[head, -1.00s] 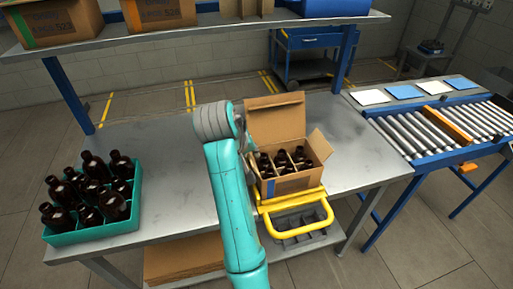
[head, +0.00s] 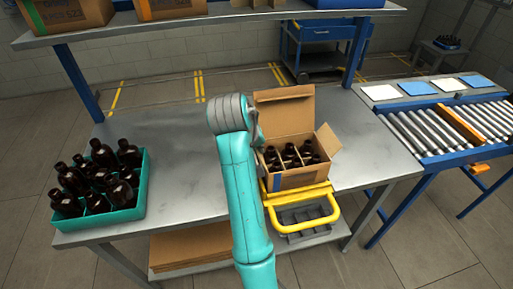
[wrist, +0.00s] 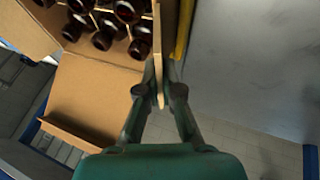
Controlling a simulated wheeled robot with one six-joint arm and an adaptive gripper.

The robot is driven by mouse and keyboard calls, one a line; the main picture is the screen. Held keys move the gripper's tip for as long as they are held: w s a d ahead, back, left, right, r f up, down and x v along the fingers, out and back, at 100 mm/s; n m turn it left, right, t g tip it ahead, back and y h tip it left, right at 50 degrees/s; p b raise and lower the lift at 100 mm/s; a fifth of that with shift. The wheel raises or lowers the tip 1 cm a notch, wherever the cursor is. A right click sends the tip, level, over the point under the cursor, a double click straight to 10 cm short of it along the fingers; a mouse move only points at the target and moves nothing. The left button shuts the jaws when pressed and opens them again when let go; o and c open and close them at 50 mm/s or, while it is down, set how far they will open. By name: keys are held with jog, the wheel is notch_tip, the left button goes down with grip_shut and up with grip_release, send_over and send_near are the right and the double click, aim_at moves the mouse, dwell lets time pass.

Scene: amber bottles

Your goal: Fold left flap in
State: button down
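The open cardboard box (head: 300,178) stands upright on the table's right part, with brown bottles (head: 290,153) between its dividers. Its back flap (head: 285,112) stands up and its right flap (head: 328,142) sticks out to the right. The left flap is hidden behind my arm in the head view. In the wrist view the left flap (wrist: 158,45) shows almost edge-on, between the fingers of my gripper (wrist: 160,75). The fingers are drawn together with the flap between them; their tips are partly hidden. The bottles (wrist: 105,30) lie left of the flap in that view.
A yellow-handled frame (head: 302,205) stands in front of the box. A teal crate (head: 128,214) of bottles stands at the table's left. A roller conveyor (head: 430,130) is at the right. A shelf (head: 215,16) spans above the back. Bare table lies between crate and arm.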

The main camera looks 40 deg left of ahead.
jog(key=shift+w+d+r+m+g+y, duration=0.1)
jog(key=shift+w+d+m+g+y, duration=0.15)
jog(key=shift+g+y, duration=0.3)
jog(key=shift+w+d+r+m+g+y, duration=0.15)
jog(key=shift+w+d+g+y, duration=0.2)
jog(key=shift+g, duration=0.3)
jog(key=g+y, duration=0.1)
jog(key=w+d+g+y, duration=0.1)
jog(key=g+y, duration=0.1)
jog(key=shift+w+f+m, duration=0.15)
jog(key=shift+f+m, duration=0.05)
jog(key=shift+m, duration=0.2)
jog(key=g+y, duration=0.2)
jog(key=w+f+m+g+y, duration=0.1)
jog(key=shift+d, duration=0.4)
jog(key=shift+w+d+f+m+g+y, duration=0.15)
jog(key=shift+f+m+g+y, duration=0.1)
jog(key=shift+g+y, duration=0.4)
jog(key=shift+w+d+f+m+g+y, duration=0.1)
jog(key=shift+w+f+m+g+y, duration=0.1)
jog(key=shift+g+y, duration=0.45)
jog(key=c, duration=1.3)
grip_release()
jog(key=shift+c, duration=0.2)
jog(key=shift+v, duration=3.95)
